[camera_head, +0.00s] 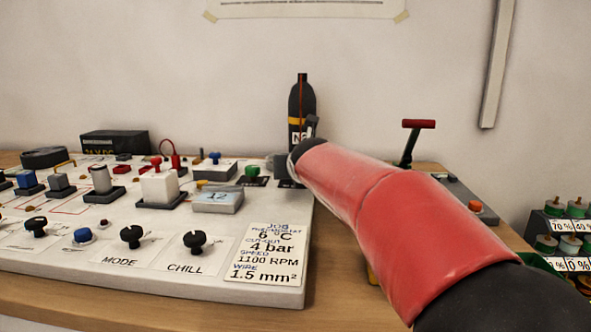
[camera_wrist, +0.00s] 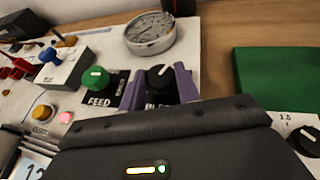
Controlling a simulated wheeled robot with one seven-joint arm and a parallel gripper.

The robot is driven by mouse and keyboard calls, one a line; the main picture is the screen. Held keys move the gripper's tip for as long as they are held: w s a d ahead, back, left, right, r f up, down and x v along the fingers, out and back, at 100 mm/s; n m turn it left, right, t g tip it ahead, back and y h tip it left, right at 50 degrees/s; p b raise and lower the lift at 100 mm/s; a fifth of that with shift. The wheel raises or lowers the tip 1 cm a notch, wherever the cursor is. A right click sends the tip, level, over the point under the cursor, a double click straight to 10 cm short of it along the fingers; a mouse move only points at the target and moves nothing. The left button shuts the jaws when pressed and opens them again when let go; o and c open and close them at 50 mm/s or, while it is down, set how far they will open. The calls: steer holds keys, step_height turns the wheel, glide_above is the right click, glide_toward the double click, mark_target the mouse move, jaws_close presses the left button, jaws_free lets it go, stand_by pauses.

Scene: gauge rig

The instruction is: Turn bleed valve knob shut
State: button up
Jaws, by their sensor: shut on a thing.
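The bleed valve knob (camera_wrist: 159,77) is black with a white pointer line, on a black plate whose label is partly covered and reads "BLE". In the wrist view the two purple fingers of my gripper (camera_wrist: 157,86) stand on either side of it, shut on it. The pointer slants up and to the right. In the head view my red arm reaches across to the panel's far right part, and it hides the bleed knob and the fingertips.
A green FEED knob (camera_wrist: 96,78) sits just left of the bleed knob. A round gauge (camera_wrist: 150,32) lies behind it. A blue-handled valve (camera_wrist: 50,57) is farther left. A black bottle (camera_head: 302,100) stands behind the panel. A green block (camera_wrist: 275,80) lies to the right.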

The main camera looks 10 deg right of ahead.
steer(key=shift+a+f+m+h+b, duration=0.15)
steer(key=shift+m+h+b, duration=0.25)
steer(key=shift+b, duration=0.4)
steer(key=shift+m+h+b, duration=0.4)
steer(key=shift+h+b, duration=0.1)
steer(key=shift+b, duration=0.1)
steer(key=shift+a+m+g+h+b, duration=0.15)
steer(key=shift+m+g+h+b, duration=0.15)
steer(key=shift+m+h+b, duration=0.5)
steer(key=m+h+p, duration=0.1)
steer(key=m+g+h+p, duration=0.1)
steer(key=m+g+h, duration=0.1)
steer(key=shift+w+a+r+m+h+p, duration=0.2)
steer(key=shift+r+m+h+p, duration=0.1)
steer(key=shift+h+p, duration=0.1)
steer(key=shift+w+a+f+m+g+h+p, duration=0.1)
steer(key=shift+m+g+h+p, duration=0.3)
steer(key=shift+m+g+h, duration=0.45)
steer(key=shift+f+m+g+h+p, duration=0.1)
steer(key=shift+m+g+h+p, duration=0.3)
steer(key=shift+m+g+h, duration=0.45)
steer(key=o, duration=1)
